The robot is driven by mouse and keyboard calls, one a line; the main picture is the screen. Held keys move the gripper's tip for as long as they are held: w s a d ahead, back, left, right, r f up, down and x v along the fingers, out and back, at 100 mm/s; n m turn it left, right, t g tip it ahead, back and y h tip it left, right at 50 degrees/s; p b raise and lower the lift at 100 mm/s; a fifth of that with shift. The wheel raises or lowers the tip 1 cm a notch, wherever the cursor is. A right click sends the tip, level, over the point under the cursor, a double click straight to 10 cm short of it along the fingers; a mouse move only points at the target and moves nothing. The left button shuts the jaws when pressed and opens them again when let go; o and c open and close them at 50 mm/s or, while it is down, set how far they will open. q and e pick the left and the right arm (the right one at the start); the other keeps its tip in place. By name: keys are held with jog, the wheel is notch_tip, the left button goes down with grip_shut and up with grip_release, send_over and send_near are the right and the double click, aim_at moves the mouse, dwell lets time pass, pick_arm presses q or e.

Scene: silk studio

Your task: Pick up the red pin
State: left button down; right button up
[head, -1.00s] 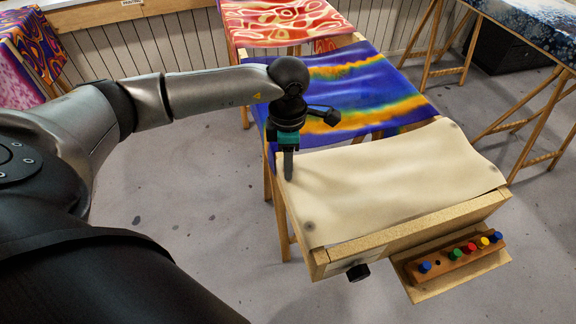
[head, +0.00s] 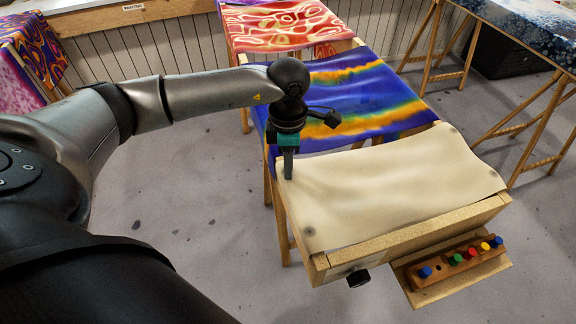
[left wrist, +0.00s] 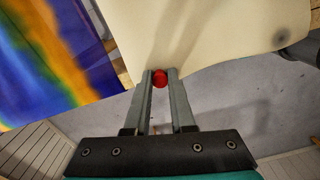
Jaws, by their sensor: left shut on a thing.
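In the left wrist view a small round red pin (left wrist: 160,78) sits between my fingertips, over the edge of the cream cloth. My left gripper (head: 288,178) points down at the back left corner of the cream cloth (head: 395,185) and is shut on this red pin. In the head view the fingers hide the pin. I cannot tell whether it is still in the cloth. Another red pin (head: 470,253) stands in the wooden pin rack (head: 447,268) at the lower right. My right gripper is not in view.
The cream cloth lies over a wooden frame (head: 420,232) with a black knob (head: 358,277) on its front. The rack also holds blue, green and yellow pins and has an empty hole. A blue and orange cloth (head: 365,100) hangs behind. Grey floor is open at the left.

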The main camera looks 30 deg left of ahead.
pick_arm(q)
notch_tip(320, 180, up, 24)
jog(key=p, duration=0.5)
jog(key=shift+p, duration=0.35)
